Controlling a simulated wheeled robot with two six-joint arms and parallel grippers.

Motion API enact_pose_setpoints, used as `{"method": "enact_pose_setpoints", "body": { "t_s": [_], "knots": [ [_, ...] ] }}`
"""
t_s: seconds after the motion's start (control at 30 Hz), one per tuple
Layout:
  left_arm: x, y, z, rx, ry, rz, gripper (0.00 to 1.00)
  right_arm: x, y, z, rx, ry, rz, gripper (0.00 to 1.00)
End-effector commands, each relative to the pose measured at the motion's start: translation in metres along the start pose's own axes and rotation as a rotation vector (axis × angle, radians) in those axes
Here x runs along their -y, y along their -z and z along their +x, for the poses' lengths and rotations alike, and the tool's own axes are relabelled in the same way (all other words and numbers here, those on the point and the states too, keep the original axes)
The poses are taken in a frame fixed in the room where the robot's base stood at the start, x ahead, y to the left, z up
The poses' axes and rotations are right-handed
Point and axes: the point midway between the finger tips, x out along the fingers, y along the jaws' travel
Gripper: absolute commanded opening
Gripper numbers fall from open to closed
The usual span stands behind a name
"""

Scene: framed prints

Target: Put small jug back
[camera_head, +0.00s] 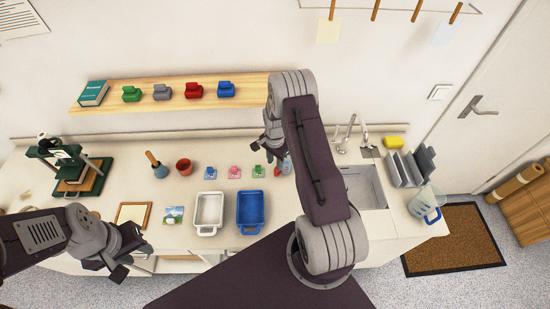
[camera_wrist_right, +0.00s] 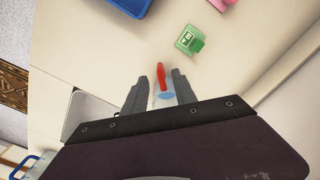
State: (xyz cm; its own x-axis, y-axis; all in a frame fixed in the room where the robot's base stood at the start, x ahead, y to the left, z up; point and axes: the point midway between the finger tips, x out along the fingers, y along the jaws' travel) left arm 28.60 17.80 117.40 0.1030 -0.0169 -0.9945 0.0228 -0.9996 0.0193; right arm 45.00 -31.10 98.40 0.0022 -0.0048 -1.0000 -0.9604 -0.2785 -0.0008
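A small clear jug (camera_head: 287,164) with bluish contents and a red handle is on the counter at the sink's left. In the right wrist view the small jug (camera_wrist_right: 165,97) shows between the fingers of my right gripper (camera_wrist_right: 160,78). These fingers are apart, with a gap on each side of the red handle; whether they touch the body is unclear. In the head view my right gripper (camera_head: 273,148) is partly hidden by its arm. My left gripper (camera_head: 131,260) is open and empty at the counter's front left edge.
A larger clear jug with a blue handle (camera_head: 426,205) stands right of the sink (camera_head: 362,187). A green stamp (camera_head: 258,171) is just left of the small jug. White (camera_head: 208,211) and blue (camera_head: 250,210) trays lie in front. A shelf (camera_head: 170,104) is behind.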

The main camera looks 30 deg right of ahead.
Motion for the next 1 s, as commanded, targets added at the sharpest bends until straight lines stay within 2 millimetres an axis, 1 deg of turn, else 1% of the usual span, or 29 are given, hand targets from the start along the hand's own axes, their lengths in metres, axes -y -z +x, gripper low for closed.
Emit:
{"method": "enact_pose_setpoints", "body": {
  "t_s": [0.03, 0.1, 0.2, 0.3, 0.47, 0.53, 0.57, 0.67, 0.7, 0.77, 0.8, 0.87, 0.9, 1.0],
  "knots": [
    [0.0, -0.001, 0.007, 0.0, 0.0, 0.0, 0.36, 0.001, 0.0, -0.007, -0.002, 0.004, 0.0, 0.33],
    [0.0, -0.001, 0.011, 0.0, 0.0, 0.0, 0.36, 0.001, 0.0, -0.022, -0.002, 0.003, 0.0, 0.33],
    [0.0, -0.002, 0.015, 0.0, 0.0, 0.0, 0.36, 0.001, 0.0, -0.037, -0.001, 0.002, 0.0, 0.33],
    [0.0, -0.002, 0.016, 0.0, 0.0, 0.0, 0.36, 0.0, 0.0, -0.047, 0.0, 0.0, 0.0, 0.33],
    [0.0, -0.002, 0.016, 0.0, 0.0, 0.0, 0.36, 0.0, 0.0, -0.052, 0.0, 0.0, 0.0, 0.33],
    [0.0, -0.002, 0.016, 0.0, 0.0, 0.0, 0.36, -0.001, -0.004, -0.057, -0.001, 0.002, -0.024, 0.33],
    [0.0, -0.002, 0.016, 0.0, 0.0, 0.0, 0.36, -0.001, -0.009, -0.063, -0.002, 0.005, -0.055, 0.33],
    [0.0, -0.002, 0.016, 0.0, 0.0, 0.0, 0.36, -0.009, -0.04, -0.095, -0.011, 0.023, -0.262, 0.33],
    [0.0, -0.002, 0.016, 0.0, 0.0, 0.0, 0.36, -0.016, -0.058, -0.111, -0.017, 0.032, -0.381, 0.33],
    [0.0, -0.002, 0.016, 0.0, 0.0, 0.0, 0.36, -0.032, -0.086, -0.132, -0.026, 0.046, -0.564, 0.33],
    [0.0, -0.002, 0.016, 0.0, 0.0, 0.0, 0.36, -0.043, -0.102, -0.143, -0.033, 0.054, -0.683, 0.33],
    [0.0, -0.002, 0.016, 0.0, 0.0, 0.0, 0.36, -0.063, -0.125, -0.157, -0.043, 0.065, -0.849, 0.33],
    [0.0, -0.002, 0.016, 0.0, 0.0, 0.0, 0.36, -0.075, -0.137, -0.163, -0.05, 0.07, -0.948, 0.33],
    [0.0, -0.002, 0.016, 0.0, 0.0, 0.0, 0.36, -0.102, -0.159, -0.172, -0.064, 0.081, -1.137, 0.33]
  ]
}}
